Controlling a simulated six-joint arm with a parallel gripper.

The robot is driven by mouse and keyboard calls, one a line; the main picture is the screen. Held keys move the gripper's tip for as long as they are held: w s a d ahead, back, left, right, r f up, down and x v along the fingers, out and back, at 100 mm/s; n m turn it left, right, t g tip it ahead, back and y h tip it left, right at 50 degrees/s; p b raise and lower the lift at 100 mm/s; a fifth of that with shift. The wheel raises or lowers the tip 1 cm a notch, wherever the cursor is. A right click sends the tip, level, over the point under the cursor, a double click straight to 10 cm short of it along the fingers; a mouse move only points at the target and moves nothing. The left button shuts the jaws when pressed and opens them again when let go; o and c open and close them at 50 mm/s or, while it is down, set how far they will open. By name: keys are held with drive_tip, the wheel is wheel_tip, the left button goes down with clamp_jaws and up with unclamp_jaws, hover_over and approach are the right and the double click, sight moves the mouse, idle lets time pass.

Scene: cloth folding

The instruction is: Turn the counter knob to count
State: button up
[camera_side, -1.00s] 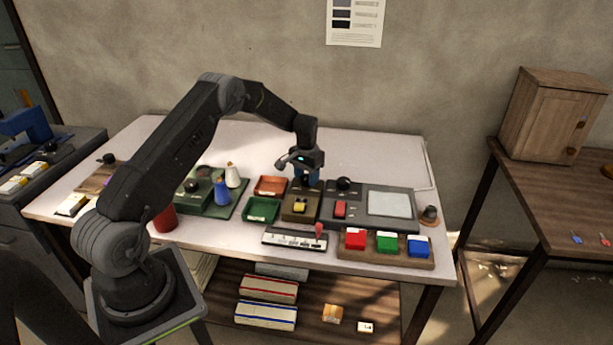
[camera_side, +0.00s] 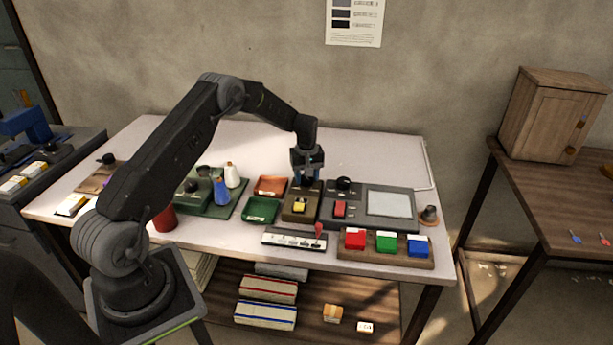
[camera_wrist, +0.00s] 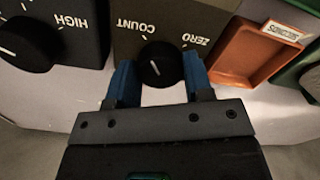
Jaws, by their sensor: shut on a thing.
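The counter (camera_side: 296,211) is a brown box with a yellow part on its front, standing in the middle of the table. In the wrist view its black counter knob (camera_wrist: 159,62) shows between the words COUNT and ZERO, and the knob's white mark faces down and left. My gripper (camera_side: 307,181) points down at the back of the counter. In the wrist view its two blue fingers (camera_wrist: 158,78) are shut on the knob, one on each side. The side view hides the knob behind the fingers.
An orange tray (camera_side: 270,186) and a green tray (camera_side: 261,210) stand to the left. A dark device with a black knob (camera_side: 343,183) and pale screen (camera_side: 389,203) stands close on the right. A slider panel (camera_side: 290,238) and colored blocks (camera_side: 387,241) lie in front.

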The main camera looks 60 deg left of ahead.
drive_tip(key=shift+n, duration=0.9)
drive_tip(key=o, duration=0.9)
drive_tip(key=shift+o, duration=0.2)
wheel_tip(320, 180, up, 14)
